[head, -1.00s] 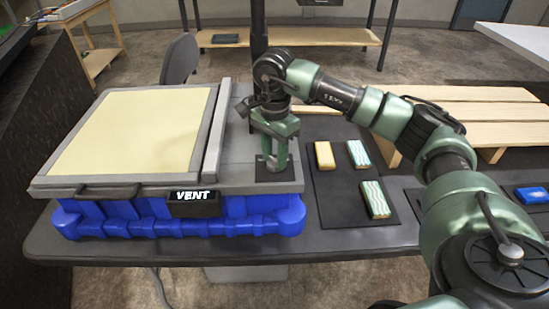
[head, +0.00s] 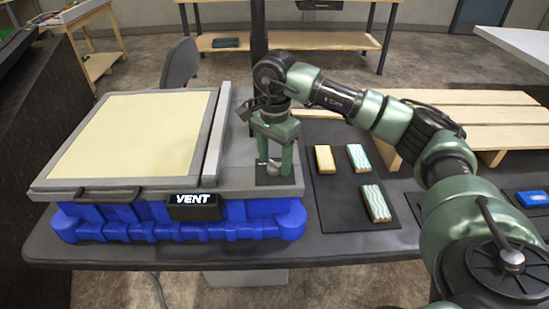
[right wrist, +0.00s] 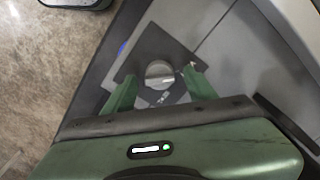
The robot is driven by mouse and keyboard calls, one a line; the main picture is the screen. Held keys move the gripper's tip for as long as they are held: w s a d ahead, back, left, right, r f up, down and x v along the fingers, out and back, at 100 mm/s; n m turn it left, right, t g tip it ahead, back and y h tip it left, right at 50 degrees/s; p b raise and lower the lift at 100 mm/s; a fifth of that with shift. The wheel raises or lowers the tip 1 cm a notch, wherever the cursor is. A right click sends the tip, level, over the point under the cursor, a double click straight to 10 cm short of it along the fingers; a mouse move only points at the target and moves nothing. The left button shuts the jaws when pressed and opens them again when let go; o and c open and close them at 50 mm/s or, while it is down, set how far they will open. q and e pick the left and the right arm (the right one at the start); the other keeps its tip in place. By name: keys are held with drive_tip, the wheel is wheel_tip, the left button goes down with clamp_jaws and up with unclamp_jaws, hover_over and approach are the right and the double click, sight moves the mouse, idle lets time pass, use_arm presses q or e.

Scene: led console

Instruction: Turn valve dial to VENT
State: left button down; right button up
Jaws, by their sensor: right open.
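The valve dial (right wrist: 159,74) is a round grey knob on a dark square plate (right wrist: 150,48). In the head view the dial (head: 274,166) shows between the fingers, at the right end of the grey console top. My right gripper (head: 275,170) points down over it and is open, with one finger on each side. In the right wrist view the gripper (right wrist: 160,82) has visible gaps between its green fingers and the dial. A display on the console front reads VENT (head: 194,200). My left gripper is not in view.
The console's pale yellow panel (head: 140,132) lies left of the gripper, with a raised grey ledge between. A blue base (head: 180,222) carries the console. Right of it, a dark mat holds a yellow block (head: 324,158) and two patterned blocks (head: 375,203). A wooden rack stands behind.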

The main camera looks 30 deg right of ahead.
sight(275, 163)
wheel_tip(275, 163, up, 8)
drive_tip(key=shift+f+b, duration=0.1)
drive_tip(key=shift+b, duration=0.5)
